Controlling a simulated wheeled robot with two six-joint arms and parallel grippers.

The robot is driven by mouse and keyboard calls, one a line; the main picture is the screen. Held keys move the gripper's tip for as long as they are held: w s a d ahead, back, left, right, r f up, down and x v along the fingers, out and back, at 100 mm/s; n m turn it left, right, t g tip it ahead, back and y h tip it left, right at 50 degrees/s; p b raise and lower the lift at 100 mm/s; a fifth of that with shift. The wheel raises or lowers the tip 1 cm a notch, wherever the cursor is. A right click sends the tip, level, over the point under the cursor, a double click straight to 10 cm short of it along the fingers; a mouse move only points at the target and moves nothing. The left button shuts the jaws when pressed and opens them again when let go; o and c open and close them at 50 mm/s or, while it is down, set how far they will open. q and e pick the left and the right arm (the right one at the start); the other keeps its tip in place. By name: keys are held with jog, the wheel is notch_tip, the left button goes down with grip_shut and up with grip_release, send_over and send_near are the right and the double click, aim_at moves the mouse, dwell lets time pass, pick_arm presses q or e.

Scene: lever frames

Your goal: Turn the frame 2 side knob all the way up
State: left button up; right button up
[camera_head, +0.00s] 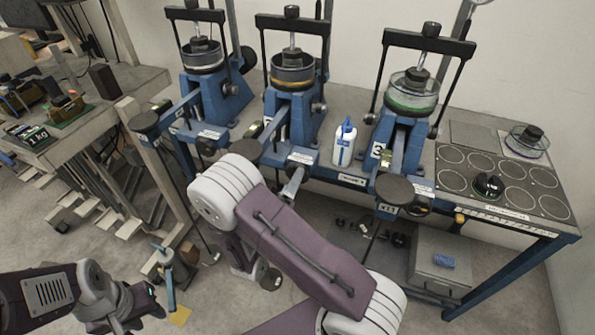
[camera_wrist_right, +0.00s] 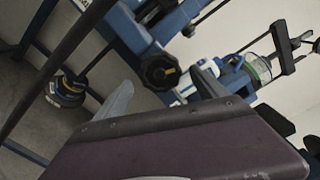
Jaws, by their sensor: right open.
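Lever frame 2 (camera_head: 276,113) is the blue middle one of three on the bench, with an amber ring under its press. A small dark side knob (camera_head: 318,107) sits on its right side. In the right wrist view a black lobed knob (camera_wrist_right: 160,70) with a pale mark shows close by; I cannot be sure it is the same one. My right gripper (camera_wrist_right: 162,85) is open, its grey fingers apart with this knob showing beyond them. In the head view my right arm hides most of that gripper. My left gripper (camera_head: 130,312) is low at the left, its jaw gap unclear.
A white and blue bottle (camera_head: 344,143) stands between frame 2 and frame 3 (camera_head: 403,113). Frame 1 (camera_head: 211,88) stands to the left. Round black pads (camera_head: 394,188) stick out at the bench front. A dark plate (camera_head: 505,181) with round recesses lies right. Floor space is free front right.

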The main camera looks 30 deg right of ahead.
jog(key=shift+s+a, duration=0.3)
